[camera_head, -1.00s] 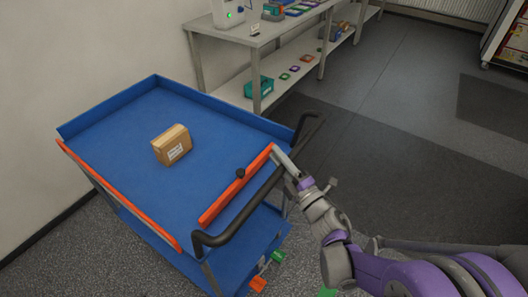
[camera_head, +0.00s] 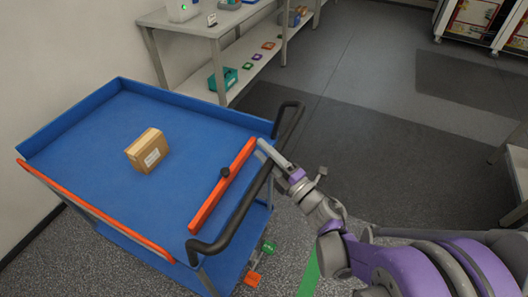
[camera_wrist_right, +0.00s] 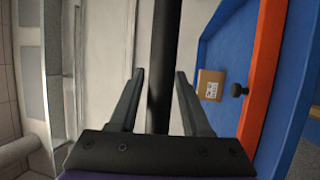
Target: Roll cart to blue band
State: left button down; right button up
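The blue cart (camera_head: 90,140) stands at the left in the head view, with orange edge strips and a black push handle (camera_head: 235,212) on its near right side. A cardboard box (camera_head: 147,151) lies on its top deck. My right gripper (camera_head: 268,152) is at the handle. My left gripper is not in view. No blue band shows; a green strip (camera_head: 310,275) lies on the floor below my right arm.
A grey bench (camera_head: 185,27) with a shelf of small coloured items stands behind the cart along the wall. A dark floor area (camera_head: 350,150) to the right is clear. A table edge (camera_head: 518,175) shows at the far right. Cabinets stand at the top right.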

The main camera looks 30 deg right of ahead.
jog(key=shift+o, duration=0.5)
jog(key=b+v, duration=0.1)
jog(key=v, duration=0.9)
jog(key=shift+s, duration=0.4)
jog(key=shift+d, duration=0.1)
jog(key=w+d+r+m+h+p, duration=0.2)
jog(key=w+d+r+m+h, duration=0.15)
jog(key=m+h, duration=0.4)
jog(key=s+a+f+m+g+y+p, duration=0.2)
jog(key=s+a+f+m+g+p, duration=0.4)
jog(key=s+a+m+g, duration=0.5)
jog(key=a+f+m+g, duration=0.1)
jog(key=g, duration=0.2)
jog(key=shift+f+m, duration=0.2)
jog(key=shift+m, duration=0.15)
